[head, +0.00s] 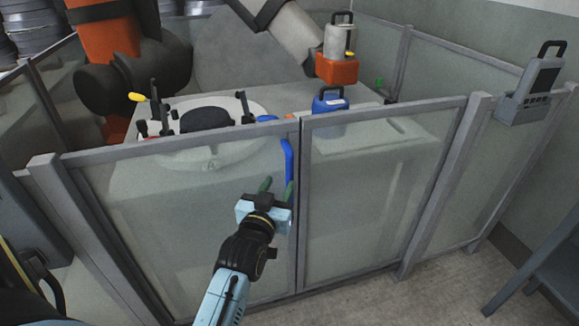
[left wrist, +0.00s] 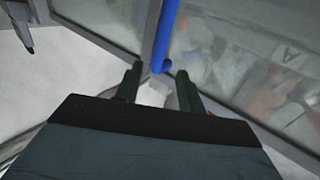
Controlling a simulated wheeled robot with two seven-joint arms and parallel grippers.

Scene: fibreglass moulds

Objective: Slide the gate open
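The gate is a clear panel in a grey frame (head: 180,152), with an "A" on it. It stands against a second framed panel on the right, with no visible gap between them. A blue upright handle (head: 287,160) is at the gate's right edge; it also shows in the left wrist view (left wrist: 168,30). My left gripper (head: 277,186) is open and empty, its green fingertips just by the handle's lower end. In the left wrist view the fingers (left wrist: 158,80) are spread, and the handle's end shows just beyond the gap between them. Contact cannot be told. My right gripper is out of view.
Behind the fence are a white worktable with a round mould (head: 205,125), a blue jug (head: 329,112) and an orange robot arm (head: 105,35). A grey holder with a device (head: 535,90) hangs on the right fence. A dark table (head: 545,255) stands right. Floor before the fence is clear.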

